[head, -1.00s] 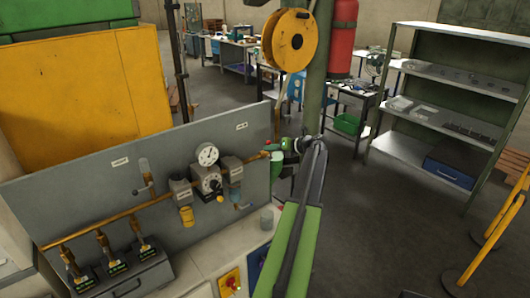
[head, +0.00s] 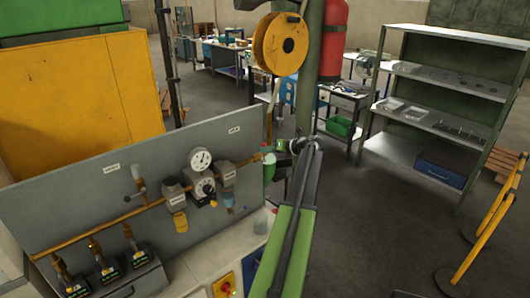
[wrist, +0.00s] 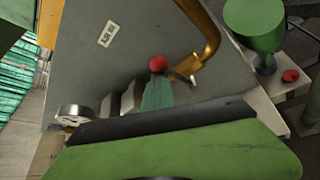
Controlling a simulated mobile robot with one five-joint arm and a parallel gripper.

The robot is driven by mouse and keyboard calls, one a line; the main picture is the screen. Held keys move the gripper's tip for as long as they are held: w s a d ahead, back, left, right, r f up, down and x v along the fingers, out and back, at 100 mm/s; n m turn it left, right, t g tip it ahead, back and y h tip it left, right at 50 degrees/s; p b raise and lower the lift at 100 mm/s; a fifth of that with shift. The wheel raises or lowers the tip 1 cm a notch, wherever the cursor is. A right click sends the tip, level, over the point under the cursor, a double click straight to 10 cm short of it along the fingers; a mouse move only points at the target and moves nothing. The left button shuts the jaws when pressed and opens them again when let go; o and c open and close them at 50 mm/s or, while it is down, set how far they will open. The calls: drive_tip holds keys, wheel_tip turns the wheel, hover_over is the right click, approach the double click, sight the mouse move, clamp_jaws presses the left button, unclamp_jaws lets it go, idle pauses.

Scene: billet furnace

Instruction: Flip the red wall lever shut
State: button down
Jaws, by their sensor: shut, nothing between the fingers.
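The red ball knob (wrist: 158,63) of the wall lever shows in the wrist view, in front of the grey panel (wrist: 130,50) near a bent brass pipe (wrist: 209,42). Its handle is hard to make out, so I cannot tell the lever's exact angle. In the head view the lever lies by the panel's right end and is too small and covered to read. My gripper (head: 284,146) is at the end of my green arm, beside that right end. It is shut and empty. I cannot tell whether it touches the lever.
The panel carries a gauge (head: 200,160), regulators and a brass pipe. A green post (head: 309,90) with a yellow reel (head: 281,44) and red extinguisher (head: 335,40) stands just behind my gripper. Grey shelving (head: 440,100) and yellow rails (head: 490,225) stand right, with open floor between.

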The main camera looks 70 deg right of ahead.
drive_tip(key=w+a+f+b, duration=0.1)
drive_tip(key=a+f+b, duration=0.2)
drive_tip(key=d+p+v, duration=0.1)
drive_tip(key=p+v, duration=0.2)
drive_tip(key=v, duration=0.7)
drive_tip(key=shift+s+a+f, duration=0.15)
drive_tip(key=shift+s+f, duration=0.1)
drive_tip(key=shift+s, duration=0.1)
